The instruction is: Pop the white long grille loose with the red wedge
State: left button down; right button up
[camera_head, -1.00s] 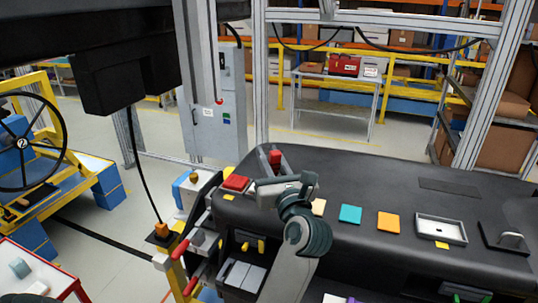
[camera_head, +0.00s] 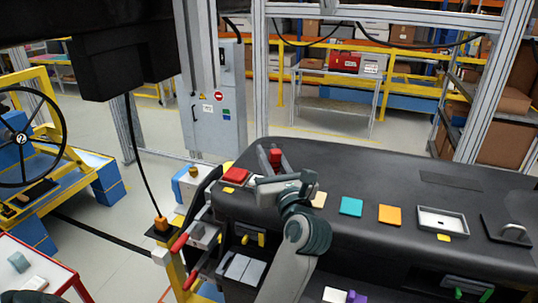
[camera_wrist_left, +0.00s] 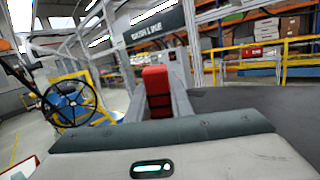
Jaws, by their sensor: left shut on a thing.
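My left gripper (camera_head: 270,158) is shut on the red wedge (camera_head: 275,156), held upright between its fingers over the left end of the black dashboard (camera_head: 390,175). In the left wrist view the wedge (camera_wrist_left: 157,90) stands between the grey fingers. I cannot surely pick out the white long grille. Pale slatted panels (camera_head: 245,270) show in the dashboard's front, left of my arm, and a whitish rectangular tray (camera_head: 462,236) lies on top at the right. My arm covers part of the dashboard. My right gripper is not in view.
Cream (camera_head: 318,200), teal (camera_head: 351,206) and orange (camera_head: 390,215) pads lie along the top. Red-handled clamps (camera_head: 190,235) stand at the left end. The dashboard's back half is mostly clear.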

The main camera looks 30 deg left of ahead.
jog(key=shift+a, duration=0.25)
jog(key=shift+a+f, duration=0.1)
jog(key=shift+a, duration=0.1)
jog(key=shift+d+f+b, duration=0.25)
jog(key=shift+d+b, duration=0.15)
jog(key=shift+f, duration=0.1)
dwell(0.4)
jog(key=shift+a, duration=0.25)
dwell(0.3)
